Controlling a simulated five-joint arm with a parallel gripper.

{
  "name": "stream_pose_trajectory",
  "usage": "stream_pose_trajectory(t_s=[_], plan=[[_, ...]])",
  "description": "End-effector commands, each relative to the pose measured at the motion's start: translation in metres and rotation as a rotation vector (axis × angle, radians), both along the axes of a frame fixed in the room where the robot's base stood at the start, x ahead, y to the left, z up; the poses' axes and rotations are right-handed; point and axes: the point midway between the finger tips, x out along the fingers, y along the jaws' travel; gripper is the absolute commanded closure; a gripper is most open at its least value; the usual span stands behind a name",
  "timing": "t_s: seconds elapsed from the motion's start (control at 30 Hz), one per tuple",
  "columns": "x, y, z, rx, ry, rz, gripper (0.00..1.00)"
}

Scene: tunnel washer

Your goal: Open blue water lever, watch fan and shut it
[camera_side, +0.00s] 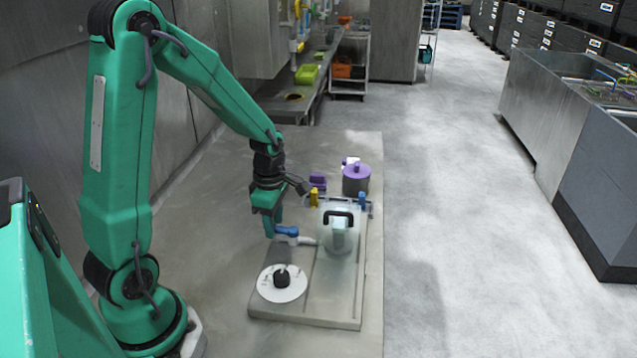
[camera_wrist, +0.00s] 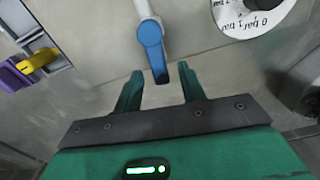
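The blue lever (camera_side: 286,231) sits on a white pipe (camera_side: 307,241) at the left of the grey board. In the wrist view the blue lever (camera_wrist: 152,47) points down toward my gripper (camera_wrist: 160,72), its lower end between the two green fingertips with gaps at both sides. My gripper (camera_side: 268,226) points down beside the lever in the side view. It is open and holds nothing. A clear housing (camera_side: 338,232) with a black handle stands right of the pipe. I cannot make out a fan inside it.
A yellow lever (camera_side: 314,197), a purple part (camera_side: 318,181) and a purple-lidded pot (camera_side: 356,181) stand behind.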

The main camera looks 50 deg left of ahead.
Motion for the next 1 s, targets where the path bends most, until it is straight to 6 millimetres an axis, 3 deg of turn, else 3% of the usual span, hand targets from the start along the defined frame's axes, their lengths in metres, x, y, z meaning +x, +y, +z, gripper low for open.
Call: stream_pose_trajectory(t_s=[0.27, 0.7, 1.0], plan=[[0.001, 0.0, 0.015, 0.002, -0.004, 0.0, 0.6], [0.001, 0.0, 0.066, 0.002, -0.004, 0.001, 0.6], [0.0, 0.0, 0.078, 0.001, -0.001, 0.001, 0.6]])
